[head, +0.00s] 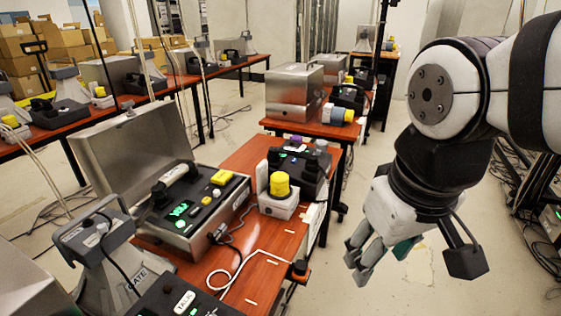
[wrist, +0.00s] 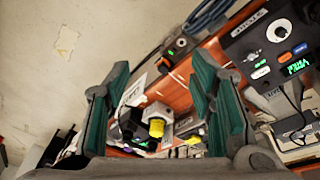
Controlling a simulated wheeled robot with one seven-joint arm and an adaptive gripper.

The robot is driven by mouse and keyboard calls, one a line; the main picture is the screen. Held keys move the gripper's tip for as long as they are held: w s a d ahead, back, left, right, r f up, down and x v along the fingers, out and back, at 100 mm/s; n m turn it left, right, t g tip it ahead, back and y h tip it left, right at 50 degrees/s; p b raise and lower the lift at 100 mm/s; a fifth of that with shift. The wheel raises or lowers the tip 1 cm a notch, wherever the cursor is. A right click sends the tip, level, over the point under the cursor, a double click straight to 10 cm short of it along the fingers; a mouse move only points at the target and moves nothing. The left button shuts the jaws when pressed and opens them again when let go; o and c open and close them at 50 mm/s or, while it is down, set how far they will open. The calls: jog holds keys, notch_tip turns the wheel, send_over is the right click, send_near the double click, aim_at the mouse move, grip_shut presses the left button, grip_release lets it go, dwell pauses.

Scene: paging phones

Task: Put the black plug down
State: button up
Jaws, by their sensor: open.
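My gripper (head: 414,267) is open and hangs over the floor, to the right of the near red-brown table (head: 262,277). In the wrist view its teal-padded fingers (wrist: 157,72) stand wide apart with nothing between them. A small black plug-like piece (head: 217,233) with a thin cable lies against the front right of the open metal phone case (head: 185,236), apart from my gripper. I cannot tell for certain that this is the black plug. No plug is visible in my gripper.
A white box with a yellow button (head: 280,184) stands on the near table beside a black phone unit (head: 306,168). A white cable (head: 226,277) curls at its front. A black-and-orange piece (head: 299,269) sits at its edge. Floor (head: 335,290) is clear below my gripper; cables lie at far right.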

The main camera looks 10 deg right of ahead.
jog(key=shift+m+y, duration=0.3)
jog(key=shift+m, duration=0.2)
jog(key=s, duration=0.4)
jog(key=shift+a+f, duration=0.15)
jog(key=shift+a, duration=0.2)
